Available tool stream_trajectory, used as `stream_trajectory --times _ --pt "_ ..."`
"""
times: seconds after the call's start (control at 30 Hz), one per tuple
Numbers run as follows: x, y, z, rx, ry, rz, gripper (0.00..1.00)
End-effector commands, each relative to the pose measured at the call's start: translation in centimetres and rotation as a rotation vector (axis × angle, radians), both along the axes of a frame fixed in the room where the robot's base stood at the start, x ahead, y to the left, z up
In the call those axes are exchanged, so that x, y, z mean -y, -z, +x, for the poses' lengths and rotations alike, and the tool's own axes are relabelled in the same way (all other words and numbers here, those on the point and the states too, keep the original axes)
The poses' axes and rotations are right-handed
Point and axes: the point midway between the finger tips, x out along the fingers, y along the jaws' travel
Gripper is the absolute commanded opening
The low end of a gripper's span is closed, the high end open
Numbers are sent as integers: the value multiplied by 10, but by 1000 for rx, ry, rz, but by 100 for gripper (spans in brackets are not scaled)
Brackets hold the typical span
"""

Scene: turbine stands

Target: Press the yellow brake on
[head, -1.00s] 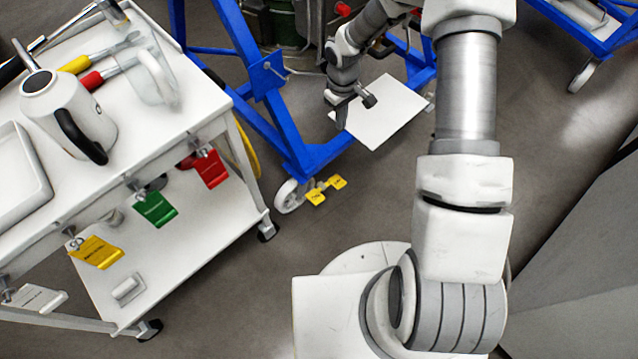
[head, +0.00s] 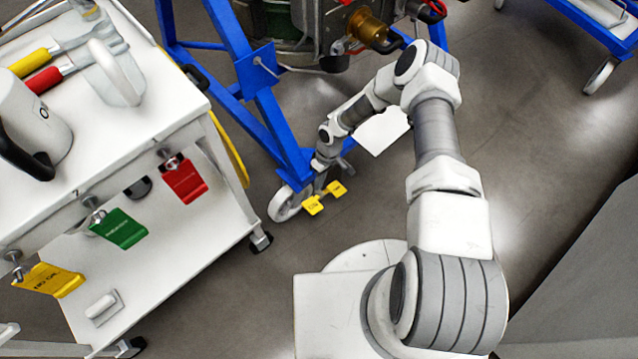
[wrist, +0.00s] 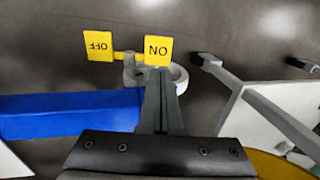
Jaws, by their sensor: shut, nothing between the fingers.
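The yellow brake has two flat tabs beside a caster wheel at the foot of the blue stand. The ON tab (wrist: 158,51) is at the top middle of the wrist view and is the left tab in the head view (head: 312,205). The OFF tab (wrist: 98,46) lies to its left, and in the head view it is the right tab (head: 337,188). My gripper (wrist: 160,76) is shut and empty, its tips at the ON tab's lower edge in the wrist view. In the head view my gripper (head: 320,184) hangs just above the tabs. I cannot tell whether it touches.
The caster wheel (head: 283,205) and blue stand frame (head: 268,110) are close to my gripper. A white cart (head: 150,85) with hanging red, green and yellow tags stands at left. A white sheet (head: 382,130) lies behind my forearm. The floor in front of the tabs is clear.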

Motion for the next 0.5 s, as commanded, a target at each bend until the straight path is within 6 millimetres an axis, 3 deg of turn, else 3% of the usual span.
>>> stream_trajectory --times 0.03,0.2,0.5 --pt "-3 17 -3 -3 0 1 0" --pt "-9 53 -8 -2 0 1 0" --pt "-18 99 -15 -2 2 0 0"
